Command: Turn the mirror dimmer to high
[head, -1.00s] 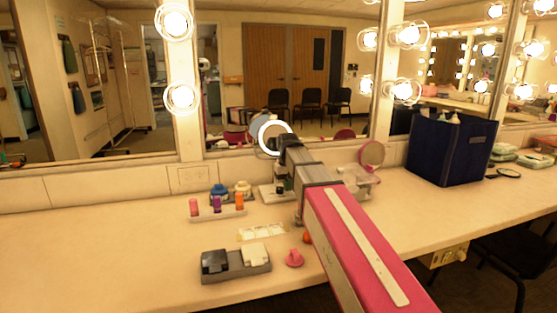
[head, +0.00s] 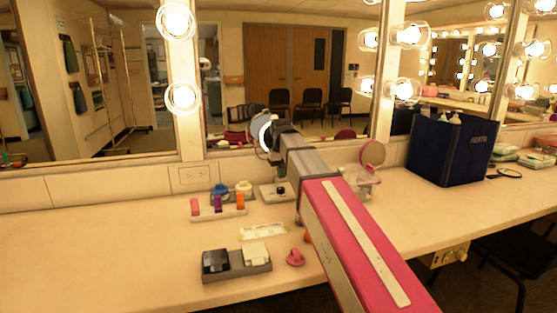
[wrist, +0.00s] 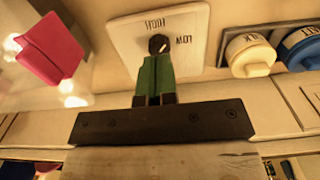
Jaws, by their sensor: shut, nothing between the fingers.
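The mirror dimmer is a pale plate (wrist: 120,30) with a dark round knob (wrist: 158,44). In the wrist view it appears upside down, with HIGH beyond the knob and LOW to its right. A small light mark on the knob faces up and right, between the words or near LOW. My gripper (wrist: 156,62) has green fingers, closed together and empty, with their tips right at the knob's near side; I cannot tell if they touch. In the head view the plate (head: 267,191) lies on the counter left of my arm, and my fingers are not clearly visible.
A cream-lidded jar (wrist: 250,54) and a blue one stand right of the plate in the wrist view. A tray of small bottles (head: 220,213), a two-part holder (head: 237,266) and a pink item (head: 295,258) sit nearby. A navy bin (head: 450,150) stands right.

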